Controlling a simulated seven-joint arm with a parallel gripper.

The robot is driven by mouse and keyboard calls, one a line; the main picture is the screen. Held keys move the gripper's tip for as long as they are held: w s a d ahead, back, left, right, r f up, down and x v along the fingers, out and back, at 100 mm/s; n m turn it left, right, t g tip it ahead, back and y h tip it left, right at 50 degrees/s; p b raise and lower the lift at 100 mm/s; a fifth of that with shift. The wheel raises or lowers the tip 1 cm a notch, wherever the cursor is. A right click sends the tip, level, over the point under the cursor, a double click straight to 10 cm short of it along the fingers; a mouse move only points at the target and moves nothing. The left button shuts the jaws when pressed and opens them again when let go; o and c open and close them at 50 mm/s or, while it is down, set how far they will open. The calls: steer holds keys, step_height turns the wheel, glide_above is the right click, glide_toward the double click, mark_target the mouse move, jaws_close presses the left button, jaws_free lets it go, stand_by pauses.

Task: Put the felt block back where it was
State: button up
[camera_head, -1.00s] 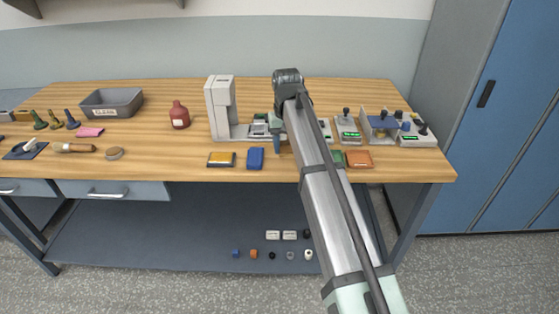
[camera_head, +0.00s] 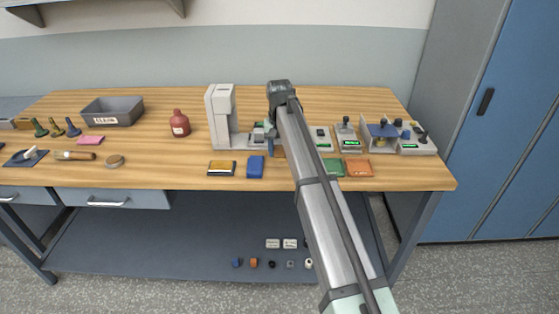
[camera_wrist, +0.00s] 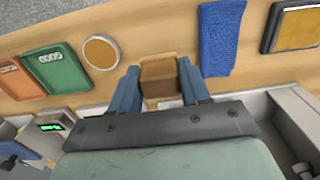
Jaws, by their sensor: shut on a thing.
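My gripper (camera_wrist: 158,78) is shut on a brown block, which I take to be the felt block (camera_wrist: 161,72). In the wrist view the block sits between the two blue fingers, above or at the wooden table near its front edge; I cannot tell whether it touches the wood. In the head view my gripper is mostly hidden behind my arm, just right of the blue cloth (camera_head: 255,167), and the block cannot be made out there.
A round tan disc (camera_wrist: 101,52) lies beside my gripper, with green (camera_wrist: 55,70) and orange (camera_wrist: 20,77) pads beyond it. The blue cloth also shows in the wrist view (camera_wrist: 219,38). A white machine (camera_head: 221,116) and small instruments (camera_head: 346,135) stand behind.

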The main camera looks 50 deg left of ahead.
mark_target(280, 159)
steer(key=shift+f, duration=2.15)
steer(key=shift+f, duration=0.15)
steer(key=o, duration=1)
step_height(280, 159, up, 12)
steer(key=shift+r, duration=0.15)
